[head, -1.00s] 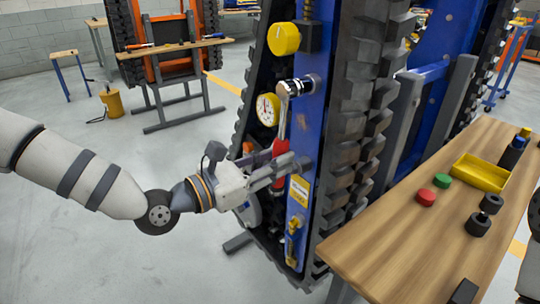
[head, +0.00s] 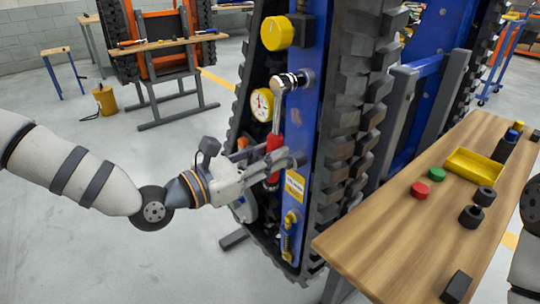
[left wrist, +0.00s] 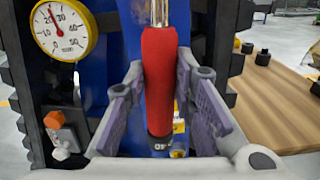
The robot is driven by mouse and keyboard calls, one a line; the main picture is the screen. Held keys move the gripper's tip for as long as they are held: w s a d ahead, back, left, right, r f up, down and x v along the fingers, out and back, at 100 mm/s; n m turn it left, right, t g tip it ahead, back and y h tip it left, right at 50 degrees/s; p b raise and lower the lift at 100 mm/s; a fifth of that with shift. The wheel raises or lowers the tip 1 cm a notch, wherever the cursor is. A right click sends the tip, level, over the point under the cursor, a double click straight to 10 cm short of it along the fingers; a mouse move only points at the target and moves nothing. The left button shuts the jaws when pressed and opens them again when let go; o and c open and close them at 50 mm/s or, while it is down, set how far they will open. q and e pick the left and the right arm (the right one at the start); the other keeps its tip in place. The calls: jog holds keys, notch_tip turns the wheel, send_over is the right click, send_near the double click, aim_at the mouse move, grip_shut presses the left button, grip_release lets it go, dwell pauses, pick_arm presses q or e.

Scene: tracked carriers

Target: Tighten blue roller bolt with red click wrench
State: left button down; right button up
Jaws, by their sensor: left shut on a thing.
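The red click wrench (head: 275,146) hangs nearly upright along the blue side frame of the tracked carrier (head: 307,120). Its silver head (head: 290,82) sits on the roller bolt at the frame, so the bolt itself is hidden. My left gripper (head: 287,160) is shut on the red handle. In the left wrist view, the red handle (left wrist: 159,70) stands between the fingers of my left gripper (left wrist: 160,84), one on each side. The handle's dark lower end shows below. My right gripper is out of view.
A yellow knob (head: 277,33) and a round gauge (head: 262,104) are near the wrench. Black track pads (head: 350,110) line the carrier. At right, a wooden table (head: 400,235) bears a yellow tray (head: 475,168), red and green caps, and dark parts. Open floor lies left.

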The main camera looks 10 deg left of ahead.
pick_arm(q)
jog(key=shift+r, duration=0.1)
jog(key=shift+w+a+r+m, duration=0.1)
jog(key=shift+w+a+m, duration=0.3)
jog(key=shift+a+m, duration=0.2)
jog(key=shift+w+a+r+m, duration=0.15)
jog(key=shift+w+a+m, duration=0.3)
jog(key=shift+m, duration=0.15)
jog(key=shift+a, duration=0.1)
jog(key=shift+w+a+r+m, duration=0.25)
jog(key=shift+w+a+m, duration=0.15)
jog(key=shift+m, duration=0.1)
jog(key=shift+w+a+r+m, duration=0.35)
jog(key=shift+a+m, duration=0.15)
jog(key=shift+m, duration=0.1)
